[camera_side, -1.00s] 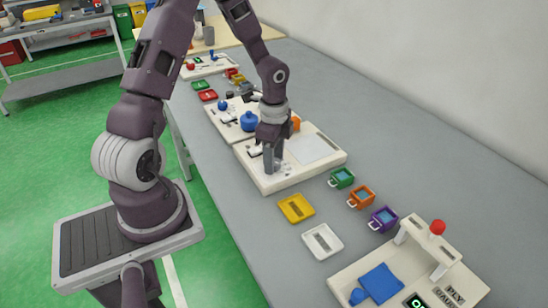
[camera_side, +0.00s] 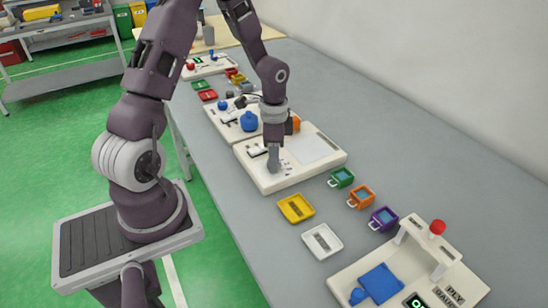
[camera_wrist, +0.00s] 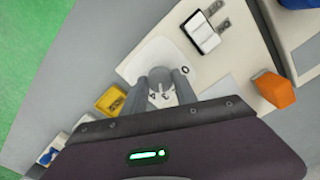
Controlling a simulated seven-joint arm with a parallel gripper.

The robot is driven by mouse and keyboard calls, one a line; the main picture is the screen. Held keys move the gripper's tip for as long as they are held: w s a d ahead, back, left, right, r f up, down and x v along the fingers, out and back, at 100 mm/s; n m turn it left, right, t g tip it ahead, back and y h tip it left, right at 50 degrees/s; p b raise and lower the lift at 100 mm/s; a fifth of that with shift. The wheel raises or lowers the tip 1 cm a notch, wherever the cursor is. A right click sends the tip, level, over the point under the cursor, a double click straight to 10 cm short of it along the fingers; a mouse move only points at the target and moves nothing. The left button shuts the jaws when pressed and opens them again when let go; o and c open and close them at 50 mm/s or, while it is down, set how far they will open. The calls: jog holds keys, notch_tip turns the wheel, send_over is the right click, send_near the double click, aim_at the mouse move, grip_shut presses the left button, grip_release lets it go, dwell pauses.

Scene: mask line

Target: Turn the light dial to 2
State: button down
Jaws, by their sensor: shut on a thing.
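The light dial sits on a white plate (camera_wrist: 150,56) on a cream board (camera_side: 285,180). The figures 0, 3 and 4 show around it in the wrist view. My gripper (camera_wrist: 160,88) points down over the dial, with its two grey fingers on either side of the grey knob (camera_wrist: 160,76) and shut on it. The fingers hide most of the knob, its pointer and some of the figures, so I cannot tell its setting. In the side view my gripper (camera_side: 273,165) reaches down to the front part of the board and covers the dial.
A white switch block (camera_wrist: 203,32) is on the same board near the dial. An orange block (camera_wrist: 273,89) stands at the board's edge. A yellow tray (camera_side: 296,208) and a white tray (camera_side: 322,241) lie in front. Several colored mugs stand to the right.

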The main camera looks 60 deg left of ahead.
jog(key=n, duration=0.3)
jog(key=shift+n, duration=2.1)
jog(key=c, duration=1)
grip_release()
jog(key=shift+o, duration=0.2)
jog(key=shift+r, duration=0.1)
notch_tip(320, 180, up, 7)
jog(key=shift+r, duration=0.15)
jog(key=s+d+r+t, duration=0.2)
jog(key=s+d+r, duration=0.2)
jog(key=d+r, duration=0.5)
jog(key=s+d+r+t, duration=0.1)
jog(key=s+d+r, duration=0.1)
jog(key=s+r, duration=0.2)
jog(key=s+d+r+m+t, duration=0.1)
jog(key=s+d+r+t, duration=0.1)
jog(key=s, duration=0.6)
jog(key=shift+s+d+r+t, duration=0.3)
jog(key=shift+d+r, duration=0.55)
jog(key=shift+r, duration=0.05)
